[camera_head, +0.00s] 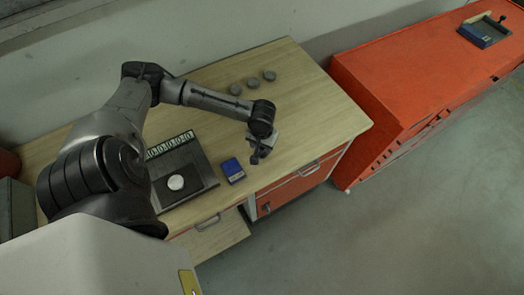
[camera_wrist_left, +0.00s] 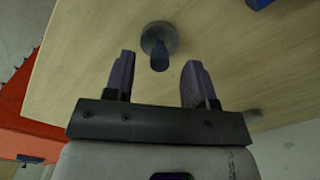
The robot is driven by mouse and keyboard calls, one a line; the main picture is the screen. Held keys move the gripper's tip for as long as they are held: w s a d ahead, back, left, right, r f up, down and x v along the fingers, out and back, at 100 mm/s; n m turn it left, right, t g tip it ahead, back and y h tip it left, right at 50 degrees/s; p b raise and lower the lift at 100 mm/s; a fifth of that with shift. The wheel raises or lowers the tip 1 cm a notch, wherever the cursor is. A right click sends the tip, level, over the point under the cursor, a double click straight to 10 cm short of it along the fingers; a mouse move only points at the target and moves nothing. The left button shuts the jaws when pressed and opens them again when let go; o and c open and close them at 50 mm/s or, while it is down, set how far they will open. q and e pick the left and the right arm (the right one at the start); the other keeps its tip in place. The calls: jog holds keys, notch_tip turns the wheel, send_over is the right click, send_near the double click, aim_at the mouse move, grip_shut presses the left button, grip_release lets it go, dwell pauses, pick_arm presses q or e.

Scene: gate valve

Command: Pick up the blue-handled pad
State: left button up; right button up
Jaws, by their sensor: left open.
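The blue-handled pad (camera_wrist_left: 159,40) stands on the wooden table top in the left wrist view. It has a round grey base and an upright blue handle pointing toward the camera. My left gripper (camera_wrist_left: 159,62) is open, with its two fingers apart to either side of the handle's line in the picture. I see no contact, and cannot tell how far the fingertips are from the handle. In the head view my left gripper (camera_head: 260,152) is over the table's front right part. The pad cannot be made out there. My right gripper is not in view.
Three grey discs (camera_head: 252,83) lie at the table's back. A blue box (camera_head: 232,168) sits left of the gripper, beside a dark tray (camera_head: 206,180) holding a white disc (camera_head: 176,182). An orange cabinet (camera_head: 400,85) stands to the right. The table's right part is clear.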

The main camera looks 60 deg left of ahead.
pick_arm(q)
jog(key=shift+f, duration=1.25)
grip_shut()
